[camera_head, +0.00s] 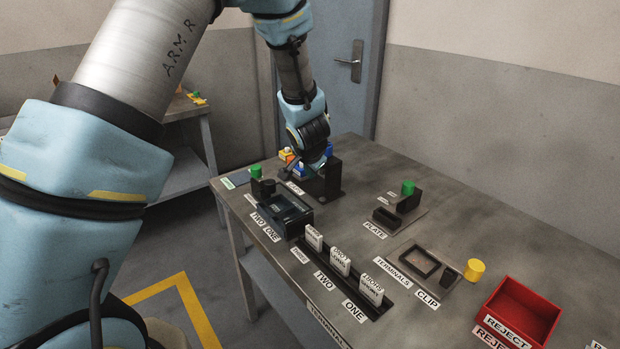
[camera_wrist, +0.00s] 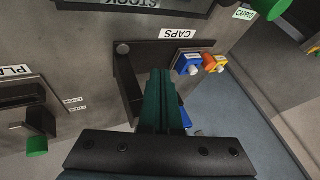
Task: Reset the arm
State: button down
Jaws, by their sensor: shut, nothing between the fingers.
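My arm reaches over the grey workbench (camera_head: 440,210) from the left in the head view. My gripper (camera_wrist: 162,75) is shut and empty in the wrist view, its green fingers together in front of a black upright stand by the CAPS label (camera_wrist: 178,33). In the head view the wrist is low over the back left of the bench, beside the black stand (camera_head: 330,178); the fingertips are hidden there. Blue, orange and yellow caps (camera_wrist: 187,65) sit close to the gripper.
A black tray (camera_head: 285,210) stands front left, with white upright cards (camera_head: 340,262) in a black rack. A green-topped block (camera_head: 408,188), a yellow cylinder (camera_head: 474,270) and a red reject bin (camera_head: 525,308) lie to the right. The bench's back right is clear. A blue door (camera_head: 345,90) stands behind.

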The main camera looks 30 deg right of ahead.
jog(key=a+r+n, duration=0.1)
jog(key=a, duration=0.2)
jog(key=a+r+n, duration=0.1)
jog(key=a+r, duration=0.1)
jog(key=a, duration=0.1)
jog(key=w+a+r+n+g, duration=0.1)
jog(key=a, duration=0.3)
jog(key=shift+a+r, duration=0.1)
jog(key=shift+r, duration=0.05)
jog(key=s+a+r+n+g+y, duration=0.1)
jog(key=s+a+n, duration=0.2)
jog(key=a, duration=0.6)
jog(key=s+a+r+n+g+y, duration=0.1)
jog(key=s+a+r+n, duration=0.1)
jog(key=s+a, duration=0.4)
jog(key=s+a+r+n+g+y, duration=0.1)
jog(key=s+a+n, duration=0.3)
jog(key=a, duration=1)
jog(key=shift+s+r+n+g, duration=0.2)
jog(key=shift+s+n+g, duration=0.05)
jog(key=shift+n+g, duration=0.3)
